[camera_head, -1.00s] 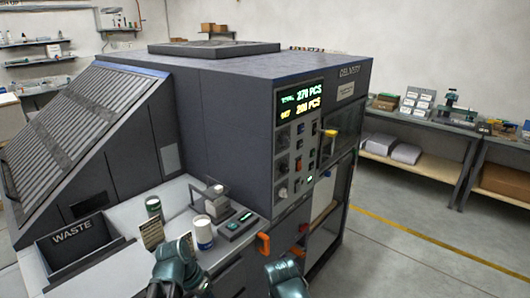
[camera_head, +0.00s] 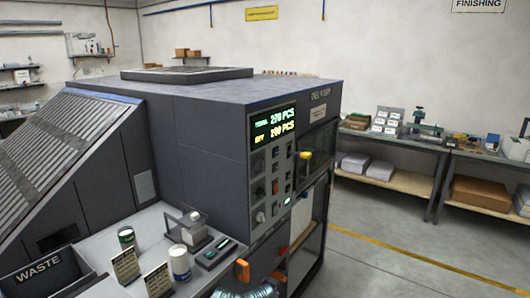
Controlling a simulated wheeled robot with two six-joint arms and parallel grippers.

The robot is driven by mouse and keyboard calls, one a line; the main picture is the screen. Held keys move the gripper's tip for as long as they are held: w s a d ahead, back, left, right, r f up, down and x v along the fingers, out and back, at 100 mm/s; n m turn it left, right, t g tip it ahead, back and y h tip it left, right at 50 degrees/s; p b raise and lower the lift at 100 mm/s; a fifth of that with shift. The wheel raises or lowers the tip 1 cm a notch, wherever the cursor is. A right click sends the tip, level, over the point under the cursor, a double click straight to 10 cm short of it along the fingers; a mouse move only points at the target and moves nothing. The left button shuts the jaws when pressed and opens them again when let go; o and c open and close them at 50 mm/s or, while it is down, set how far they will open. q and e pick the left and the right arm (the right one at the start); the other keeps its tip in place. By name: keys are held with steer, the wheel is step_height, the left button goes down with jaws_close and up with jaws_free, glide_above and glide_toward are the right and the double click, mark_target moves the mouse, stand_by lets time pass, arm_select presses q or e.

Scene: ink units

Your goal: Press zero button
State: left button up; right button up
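The control panel (camera_head: 266,190) is on the near right corner of the large dark machine (camera_head: 195,135). Its display (camera_head: 274,125) reads 270 PCS in green on top and 200 PCS in yellow below. Under the display are two columns of small buttons and knobs, including an orange-brown one (camera_head: 275,187), a pale lit one (camera_head: 287,200) and a round knob (camera_head: 260,217). Their labels are too small to read, so I cannot tell which is the zero button.
A pale counter (camera_head: 110,287) in front of the machine holds a waste bin (camera_head: 45,280), two cups, small signs and a small device (camera_head: 193,230). Orange handles (camera_head: 242,270) stick out below the panel. Clear floor (camera_head: 375,265) lies to the right, before the workbenches.

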jaws_close()
stand_by(1.7)
